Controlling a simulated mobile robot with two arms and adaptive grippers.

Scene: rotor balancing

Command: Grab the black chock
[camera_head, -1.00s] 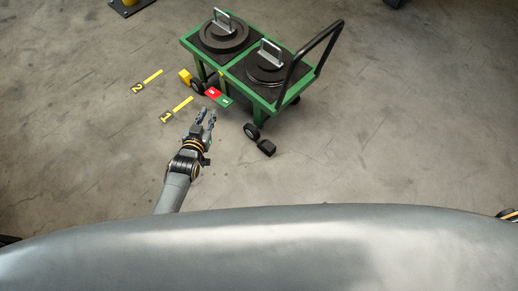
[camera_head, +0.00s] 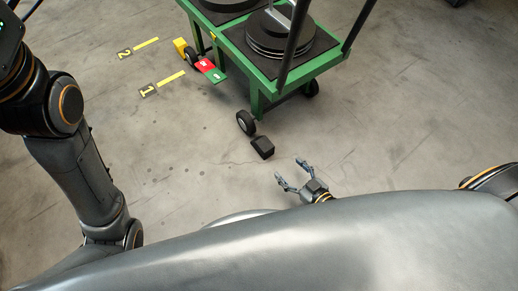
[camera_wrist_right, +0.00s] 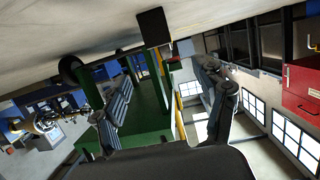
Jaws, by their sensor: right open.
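The black chock (camera_head: 263,148) is a small dark block on the floor, just in front of the cart's near wheel. In the right wrist view, which is upside down, the chock (camera_wrist_right: 154,27) shows near the top against the floor, beyond the fingertips. My right gripper (camera_head: 287,172) is open and empty, in front of the chock and slightly to its right, with a gap between them. Its two spread fingers also show in the wrist view (camera_wrist_right: 165,88). My left arm stands at the left edge of the head view; its gripper is not visible.
A green cart (camera_head: 257,100) with black discs stands behind the chock; its near wheel (camera_head: 246,122) is close to the chock. Floor left of the cart carries yellow markings; the floor around the chock is clear.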

